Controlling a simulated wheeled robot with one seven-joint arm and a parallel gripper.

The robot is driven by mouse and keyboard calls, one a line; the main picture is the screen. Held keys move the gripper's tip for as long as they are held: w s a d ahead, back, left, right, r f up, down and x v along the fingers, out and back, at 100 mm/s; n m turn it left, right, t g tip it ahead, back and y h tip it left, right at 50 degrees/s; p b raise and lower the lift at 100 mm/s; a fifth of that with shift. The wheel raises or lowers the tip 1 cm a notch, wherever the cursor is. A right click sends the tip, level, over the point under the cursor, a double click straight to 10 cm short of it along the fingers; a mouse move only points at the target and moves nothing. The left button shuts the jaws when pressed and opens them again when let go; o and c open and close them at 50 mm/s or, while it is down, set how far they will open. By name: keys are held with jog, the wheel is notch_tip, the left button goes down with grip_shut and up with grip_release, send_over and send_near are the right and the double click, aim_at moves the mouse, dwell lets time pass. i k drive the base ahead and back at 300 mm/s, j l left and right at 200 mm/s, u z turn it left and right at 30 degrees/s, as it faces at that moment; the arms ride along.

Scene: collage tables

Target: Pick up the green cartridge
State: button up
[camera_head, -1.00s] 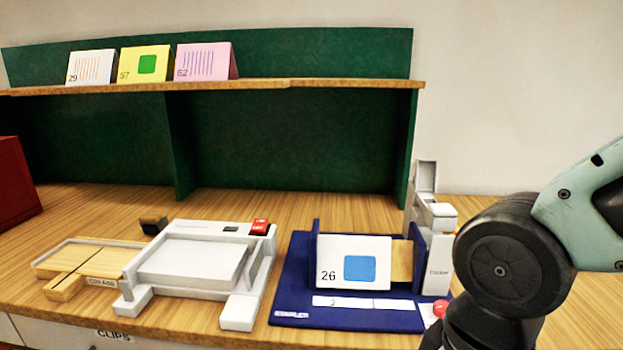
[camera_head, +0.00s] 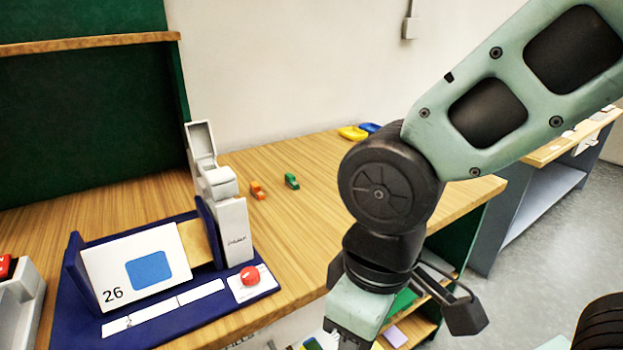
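A small green cartridge (camera_head: 291,181) lies on the wooden table, right of the stapler-like grey device. A similar orange cartridge (camera_head: 257,190) lies just to its left. Both are apart and nothing touches them. My gripper (camera_head: 464,314) shows only in part at the lower right, below my arm, as a dark piece on a bracket. It is well to the right of and nearer than the green cartridge. Its fingertips are not clear, so I cannot tell whether it is open.
A blue base (camera_head: 190,325) with a card marked 26 (camera_head: 135,270), a grey upright device (camera_head: 232,225) and a red knob (camera_head: 250,276) stand left. Yellow (camera_head: 353,133) and blue (camera_head: 369,127) items lie at the back. Table around the cartridge is clear; its right edge drops to shelves.

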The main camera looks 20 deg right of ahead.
aim_at(290, 178)
jog(key=i+l+u, duration=0.15)
jog(key=i+u, duration=0.2)
jog(key=u, duration=0.15)
jog(key=i+l+u, duration=0.25)
jog(key=u, duration=0.2)
jog(key=i, duration=0.05)
